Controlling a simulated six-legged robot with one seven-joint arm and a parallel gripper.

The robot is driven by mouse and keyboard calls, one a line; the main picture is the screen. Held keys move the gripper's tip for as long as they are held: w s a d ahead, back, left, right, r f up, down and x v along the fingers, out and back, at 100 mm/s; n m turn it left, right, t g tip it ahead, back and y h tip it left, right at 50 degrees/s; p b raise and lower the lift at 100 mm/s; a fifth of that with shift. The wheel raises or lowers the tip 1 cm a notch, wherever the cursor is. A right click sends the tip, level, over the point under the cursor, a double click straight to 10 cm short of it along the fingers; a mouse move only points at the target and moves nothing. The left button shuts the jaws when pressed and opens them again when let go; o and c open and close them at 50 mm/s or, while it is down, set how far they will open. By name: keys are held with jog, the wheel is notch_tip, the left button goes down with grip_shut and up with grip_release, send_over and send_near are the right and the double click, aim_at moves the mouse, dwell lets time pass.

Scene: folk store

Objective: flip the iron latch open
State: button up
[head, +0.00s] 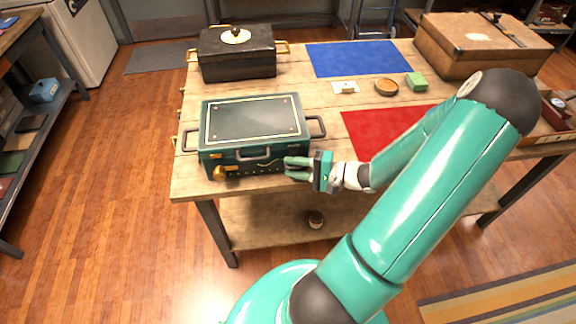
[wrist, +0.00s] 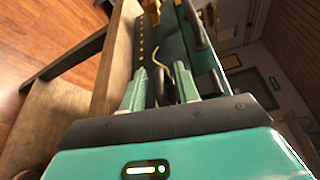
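A dark green chest (head: 258,122) with a closed lid stands at the table's front left. Its front has a dark handle (head: 254,157) in the middle and brass-coloured fittings (head: 219,172) at the left. My gripper (head: 290,168) is at the right part of the chest's front, its fingers pointing left and apart. In the wrist view my gripper (wrist: 160,92) has the chest front (wrist: 150,45) ahead of it. A dark piece (wrist: 166,88) shows between the fingers; I cannot tell whether it is the iron latch or whether they touch it.
A black chest (head: 238,55) stands behind the green one. A blue mat (head: 358,58) and a red mat (head: 385,122) lie to the right, with a round wooden dish (head: 386,87) and a green block (head: 416,82). A large brown case (head: 480,45) stands at the back right.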

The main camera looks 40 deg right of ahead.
jog(key=shift+x, duration=1)
jog(key=shift+s, duration=0.1)
grip_shut()
